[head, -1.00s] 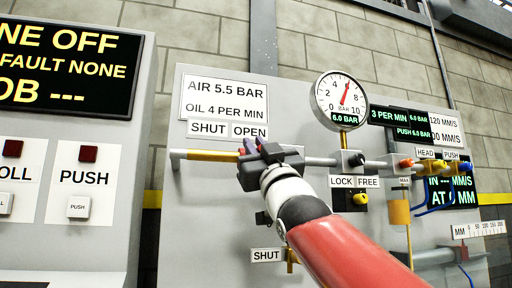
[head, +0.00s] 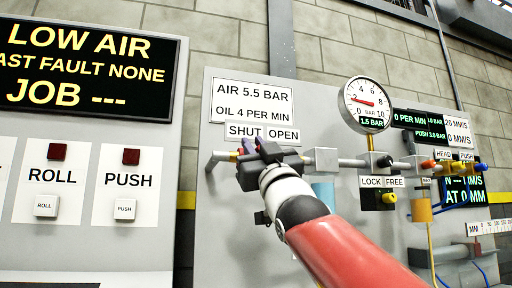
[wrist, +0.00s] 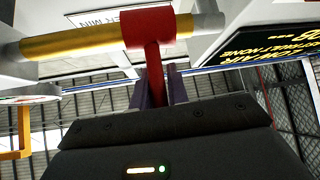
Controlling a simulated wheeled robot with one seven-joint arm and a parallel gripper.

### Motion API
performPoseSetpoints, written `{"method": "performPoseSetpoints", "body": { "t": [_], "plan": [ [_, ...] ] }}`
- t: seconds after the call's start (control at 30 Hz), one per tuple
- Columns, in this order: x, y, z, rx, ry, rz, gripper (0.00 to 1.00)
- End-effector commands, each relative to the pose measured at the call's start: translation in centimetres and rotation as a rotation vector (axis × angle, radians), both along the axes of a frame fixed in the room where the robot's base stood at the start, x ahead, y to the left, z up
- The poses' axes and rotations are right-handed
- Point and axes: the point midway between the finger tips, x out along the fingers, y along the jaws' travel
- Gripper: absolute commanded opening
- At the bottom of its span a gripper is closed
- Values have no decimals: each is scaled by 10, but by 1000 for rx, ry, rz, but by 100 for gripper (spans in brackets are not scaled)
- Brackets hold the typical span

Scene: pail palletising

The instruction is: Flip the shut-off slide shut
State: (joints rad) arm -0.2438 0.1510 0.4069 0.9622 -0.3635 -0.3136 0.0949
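The red shut-off slide (wrist: 148,27) is a sleeve around a yellow rod (wrist: 75,42), with a red tab (wrist: 154,75) sticking out from it. In the wrist view the sleeve is close to the rod's grey end fitting (wrist: 208,20), with a short yellow stretch between them. My gripper (wrist: 161,88) has its two purple fingers close on either side of the tab and appears shut on it. In the head view my gripper (head: 248,147) is just below the SHUT label (head: 244,131), left of the OPEN label (head: 284,134). It hides the slide there.
The gauge (head: 367,104) above the line reads 1.5 BAR. The display (head: 85,70) at left says LOW AIR. A LOCK/FREE valve with a yellow knob (head: 389,198) is right of my arm. ROLL (head: 46,206) and PUSH (head: 125,209) buttons are at left.

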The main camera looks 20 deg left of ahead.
Motion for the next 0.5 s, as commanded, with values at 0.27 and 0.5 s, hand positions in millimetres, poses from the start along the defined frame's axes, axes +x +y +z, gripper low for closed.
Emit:
{"method": "performPoseSetpoints", "body": {
  "t": [0.27,0.5],
  "plan": [
    [-2,1,0,1,-1,4,36],
    [-5,-3,-5,1,-3,1,36]
  ]
}}
